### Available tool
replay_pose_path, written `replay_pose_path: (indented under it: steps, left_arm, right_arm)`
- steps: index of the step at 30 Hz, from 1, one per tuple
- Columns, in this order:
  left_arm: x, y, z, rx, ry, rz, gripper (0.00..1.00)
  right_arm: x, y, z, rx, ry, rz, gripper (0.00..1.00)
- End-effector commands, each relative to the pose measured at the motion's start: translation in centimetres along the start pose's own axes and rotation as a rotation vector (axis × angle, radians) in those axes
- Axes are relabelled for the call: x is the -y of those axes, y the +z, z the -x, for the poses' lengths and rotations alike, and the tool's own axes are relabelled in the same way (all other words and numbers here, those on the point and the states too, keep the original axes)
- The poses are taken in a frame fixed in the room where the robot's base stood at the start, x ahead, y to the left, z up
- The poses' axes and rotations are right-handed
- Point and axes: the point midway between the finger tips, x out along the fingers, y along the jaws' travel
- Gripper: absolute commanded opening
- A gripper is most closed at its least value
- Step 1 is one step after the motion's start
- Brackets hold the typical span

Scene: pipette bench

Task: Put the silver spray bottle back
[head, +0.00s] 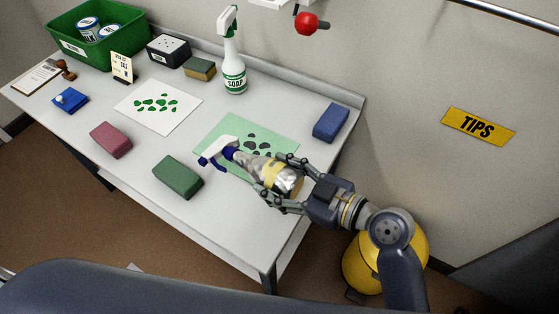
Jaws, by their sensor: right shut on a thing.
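The silver spray bottle (248,163) has a white and blue spray head and a yellow band. It lies tilted over the right part of the table, its head pointing left. My right gripper (272,187) is shut around the bottle's lower body. Below and behind the bottle is a light green sheet (210,128) with dark grey blots. The bottle hides part of this sheet, and I cannot tell whether the bottle touches the table. My left gripper does not show.
A white soap spray bottle (234,65) stands at the back edge. A blue block (331,123), a green block (178,177) and a red block (111,140) lie on the table (140,168). A green crate (97,50) with cans stands at the far left.

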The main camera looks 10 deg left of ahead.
Motion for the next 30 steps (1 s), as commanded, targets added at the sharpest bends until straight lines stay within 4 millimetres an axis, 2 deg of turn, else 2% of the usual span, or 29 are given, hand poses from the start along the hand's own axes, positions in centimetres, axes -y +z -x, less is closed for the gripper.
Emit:
replay_pose_path:
  steps: [1, 4, 7, 9, 11, 24, 30]
  left_arm:
    - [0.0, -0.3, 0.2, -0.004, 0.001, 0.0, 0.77]
    - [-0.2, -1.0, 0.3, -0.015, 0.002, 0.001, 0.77]
    - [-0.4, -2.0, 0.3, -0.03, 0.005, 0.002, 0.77]
    - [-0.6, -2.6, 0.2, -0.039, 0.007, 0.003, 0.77]
    - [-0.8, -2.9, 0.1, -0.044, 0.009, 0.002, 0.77]
    - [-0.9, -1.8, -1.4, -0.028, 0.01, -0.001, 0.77]
    - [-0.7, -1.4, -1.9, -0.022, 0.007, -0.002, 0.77]
  right_arm:
    - [1.6, 0.1, -0.2, -0.014, -0.028, 0.005, 0.12]
    - [3.9, 0.5, -0.5, -0.032, -0.061, 0.016, 0.12]
    - [4.9, 0.7, -0.7, -0.043, -0.073, 0.022, 0.12]
    - [4.6, 0.9, -0.7, -0.046, -0.074, 0.026, 0.12]
    - [3.7, 1.2, -0.8, -0.047, -0.073, 0.028, 0.12]
    - [-6.9, 3.8, -0.9, -0.048, -0.074, 0.028, 0.12]
    - [-9.7, 4.5, -0.9, -0.046, -0.077, 0.027, 0.12]
